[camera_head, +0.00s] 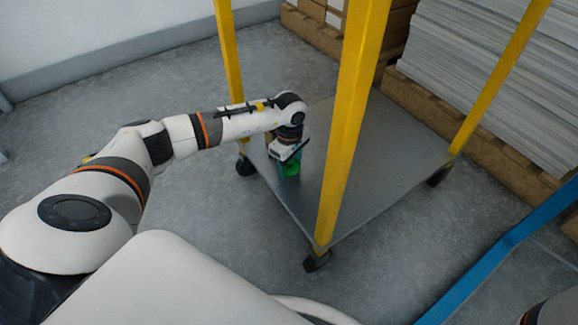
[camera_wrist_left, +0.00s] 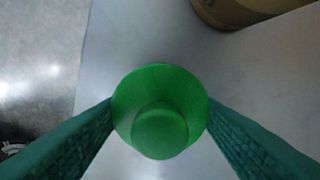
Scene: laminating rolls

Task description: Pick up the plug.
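The green plug (camera_wrist_left: 160,110) is in the middle of the left wrist view, seen end-on with its wide round face and a smaller round knob. My left gripper (camera_wrist_left: 160,103) has one dark green finger on each side of it, and both fingertips meet its edges. In the head view the plug (camera_head: 289,166) shows as a small green piece under my left gripper (camera_head: 288,153), over the cart's grey bottom shelf. Whether its base touches the shelf is hidden. My right gripper is out of view; only a bit of my right arm shows at the lower right corner.
The cart's grey shelf (camera_head: 395,165) has yellow posts (camera_head: 354,110); one stands just right of my left gripper. Wooden pallets with stacked sheets (camera_head: 490,70) are behind. A brown roll (camera_wrist_left: 240,10) shows at the wrist view's top. A blue bar (camera_head: 500,250) is at right.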

